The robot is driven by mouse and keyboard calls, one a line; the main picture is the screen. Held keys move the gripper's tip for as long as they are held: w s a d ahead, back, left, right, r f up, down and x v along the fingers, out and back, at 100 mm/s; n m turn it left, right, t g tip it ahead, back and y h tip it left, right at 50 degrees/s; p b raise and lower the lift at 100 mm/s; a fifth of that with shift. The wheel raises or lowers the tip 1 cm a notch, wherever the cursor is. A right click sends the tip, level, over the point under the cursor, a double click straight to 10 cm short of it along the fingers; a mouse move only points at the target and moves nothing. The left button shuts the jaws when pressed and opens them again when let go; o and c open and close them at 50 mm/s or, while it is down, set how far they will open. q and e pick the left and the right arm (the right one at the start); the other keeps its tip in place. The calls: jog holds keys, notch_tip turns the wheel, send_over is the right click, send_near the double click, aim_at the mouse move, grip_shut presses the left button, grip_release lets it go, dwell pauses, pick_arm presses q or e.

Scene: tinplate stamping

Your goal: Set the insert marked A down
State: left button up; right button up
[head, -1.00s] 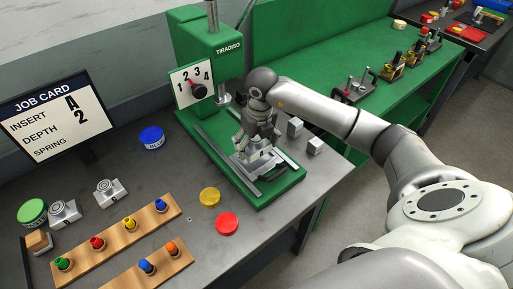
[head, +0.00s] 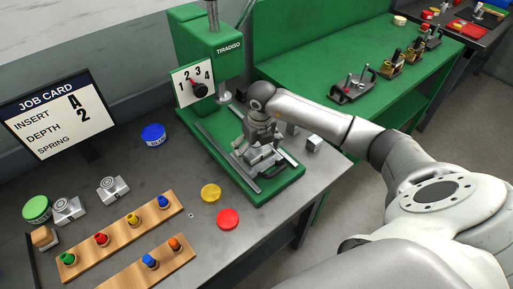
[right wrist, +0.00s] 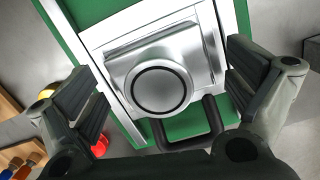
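My right gripper (head: 262,145) is over the slide on the green base of the press (head: 215,50). In the right wrist view its two fingers stand wide apart, one on each side of a silver metal insert (right wrist: 160,88) with a round ringed boss. A gap shows between each finger and the insert. The insert appears to rest on the press slide; its letter cannot be read. In the head view my gripper partly hides it. The job card (head: 60,115) reads insert A, depth 2. My left gripper is not in view.
Two other inserts (head: 113,189) (head: 68,210) lie on the grey table at left. Wooden racks (head: 120,241) hold coloured plungers. Yellow (head: 211,193), red (head: 227,219) and blue (head: 153,135) discs lie near the press. A metal block (head: 314,144) stands right of the base. A dark handle (right wrist: 190,130) is close below the insert.

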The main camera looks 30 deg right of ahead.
aim_at(259, 147)
jog(key=shift+r, duration=0.55)
jog(key=r+b, duration=0.1)
jog(key=r, duration=0.2)
jog(key=s+r+b, duration=0.1)
jog(key=r, duration=0.3)
jog(key=r+b, duration=0.1)
jog(key=r, duration=0.3)
jog(key=shift+s, duration=0.2)
